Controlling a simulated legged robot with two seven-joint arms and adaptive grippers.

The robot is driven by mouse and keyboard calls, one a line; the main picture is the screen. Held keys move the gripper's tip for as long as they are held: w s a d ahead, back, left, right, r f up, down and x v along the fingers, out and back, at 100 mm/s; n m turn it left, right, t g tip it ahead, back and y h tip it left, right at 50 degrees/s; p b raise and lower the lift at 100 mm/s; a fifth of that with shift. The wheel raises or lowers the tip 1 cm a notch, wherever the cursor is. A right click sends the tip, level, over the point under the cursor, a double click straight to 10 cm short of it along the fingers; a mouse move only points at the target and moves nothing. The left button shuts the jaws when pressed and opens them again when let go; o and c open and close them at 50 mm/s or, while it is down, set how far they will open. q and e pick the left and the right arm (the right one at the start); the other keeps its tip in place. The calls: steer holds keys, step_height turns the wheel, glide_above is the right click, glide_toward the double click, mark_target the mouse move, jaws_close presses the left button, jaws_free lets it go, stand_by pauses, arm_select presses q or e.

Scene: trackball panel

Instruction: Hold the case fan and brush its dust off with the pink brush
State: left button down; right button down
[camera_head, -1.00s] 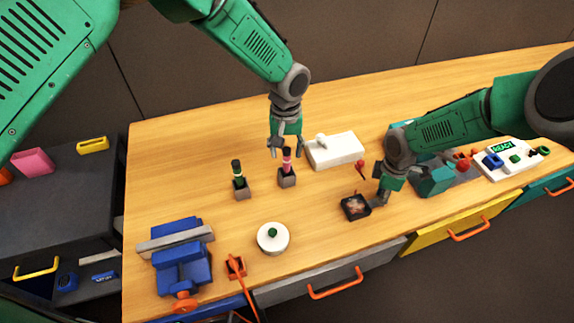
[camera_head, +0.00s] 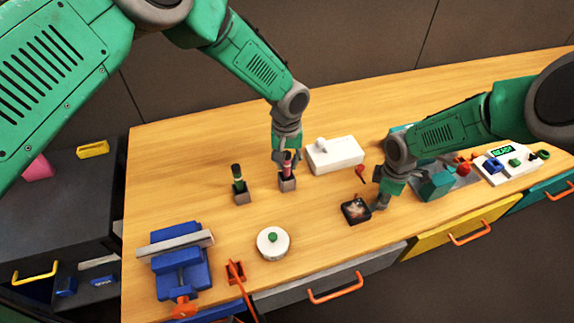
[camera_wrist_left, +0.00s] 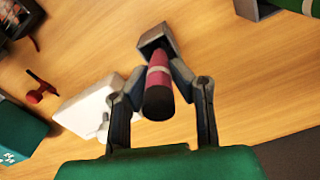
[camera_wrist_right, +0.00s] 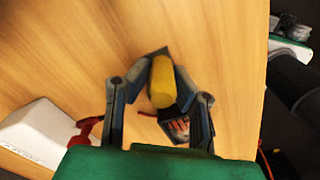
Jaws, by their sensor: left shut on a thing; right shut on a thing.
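The pink brush (camera_head: 287,166) stands upright in a small grey holder (camera_head: 288,184). My left gripper (camera_head: 286,160) is shut on its handle from above, and the handle also shows between the fingers in the left wrist view (camera_wrist_left: 160,88). The case fan (camera_head: 356,210), a dark square with pale dust on it, is low at the table's front, right of centre. My right gripper (camera_head: 377,205) is beside it, its fingers on a yellow grip (camera_wrist_right: 163,82) next to the fan (camera_wrist_right: 177,127). The join between grip and fan is hidden.
A white box (camera_head: 335,157) is behind, and a red tool (camera_head: 361,174) lies near the fan. A blue vise (camera_head: 180,265) and round white canister (camera_head: 272,243) are at front left.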

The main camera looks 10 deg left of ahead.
arm_select(q)
steer(key=r, duration=0.6)
steer(key=d+r, duration=0.1)
steer(key=r, duration=0.2)
steer(key=shift+s, duration=0.15)
steer(key=s+d+t+h, duration=0.15)
steer(key=s+d, duration=0.25)
steer(key=d, duration=0.4)
steer(key=s+d+t+h, duration=0.1)
steer(key=s+d+h, duration=0.15)
steer(key=d, duration=0.45)
step_height(320, 180, down, 6)
steer(key=s, duration=0.1)
steer(key=shift+d+y, duration=0.3)
steer(key=shift+f, duration=0.7)
steer(key=shift+d, duration=0.15)
steer(key=shift+w+d, duration=0.2)
steer(key=shift+d, duration=0.15)
stand_by(0.3)
steer(key=shift+d, duration=0.15)
